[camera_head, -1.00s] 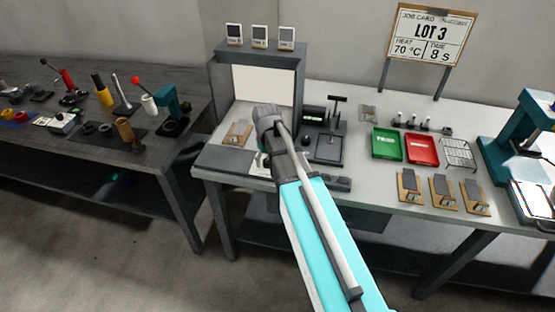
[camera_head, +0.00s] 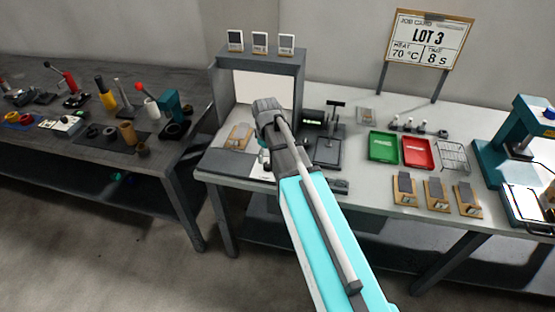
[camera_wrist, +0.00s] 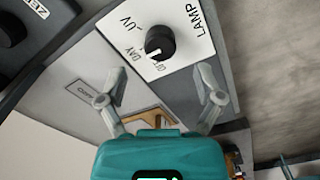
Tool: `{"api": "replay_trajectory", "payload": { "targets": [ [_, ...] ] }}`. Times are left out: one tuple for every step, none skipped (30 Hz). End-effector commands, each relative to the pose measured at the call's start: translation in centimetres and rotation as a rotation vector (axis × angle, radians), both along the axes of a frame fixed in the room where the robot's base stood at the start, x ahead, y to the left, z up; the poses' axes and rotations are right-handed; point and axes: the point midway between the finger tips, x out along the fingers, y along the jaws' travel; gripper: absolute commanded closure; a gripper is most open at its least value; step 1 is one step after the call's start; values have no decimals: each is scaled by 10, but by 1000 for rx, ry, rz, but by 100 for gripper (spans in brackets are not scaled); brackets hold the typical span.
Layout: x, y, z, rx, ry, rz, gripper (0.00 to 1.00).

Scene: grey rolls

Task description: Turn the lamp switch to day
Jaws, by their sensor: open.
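The lamp switch is a round black knob (camera_wrist: 160,43) with a white mark, on a white plate (camera_wrist: 182,22) lettered LAMP, UV, DAY and OFF, in the wrist view. The white mark points toward the OFF side, near DAY; I cannot tell its exact setting. My gripper (camera_wrist: 158,76) is open and empty, with its two fingers spread below the knob in the picture and no visible contact with it. In the head view my arm's end hides the fingers and the knob, in front of the grey lamp booth (camera_head: 299,85).
A ZERO label sits beside another dark round part (camera_wrist: 10,28) at the wrist view's upper left. A wooden clip board (camera_head: 239,137) lies in the booth. A press-like stand (camera_head: 333,120), green tray (camera_head: 383,147) and red tray (camera_head: 416,153) stand to the right.

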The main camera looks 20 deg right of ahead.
Motion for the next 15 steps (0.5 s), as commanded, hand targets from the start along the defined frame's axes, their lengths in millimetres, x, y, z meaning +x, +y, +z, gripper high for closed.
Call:
{"api": "replay_trajectory", "payload": {
  "targets": [
    [0,0,9,0,0,0,15],
    [0,0,11,0,0,0,15],
    [0,0,15,0,0,0,15],
    [0,0,17,0,0,0,15],
    [0,0,20,0,0,-1,15],
    [0,0,23,0,0,-1,15],
    [0,0,26,0,0,-1,15],
    [0,0,28,0,0,-1,15],
    [0,0,32,0,0,-1,15],
    [0,0,34,0,0,-1,15],
    [0,0,37,0,0,-1,15],
    [0,0,40,0,0,-1,15],
    [0,0,43,0,0,-1,15],
    [0,0,45,0,0,-1,15],
    [0,0,49,0,0,-1,15]
  ]
}}
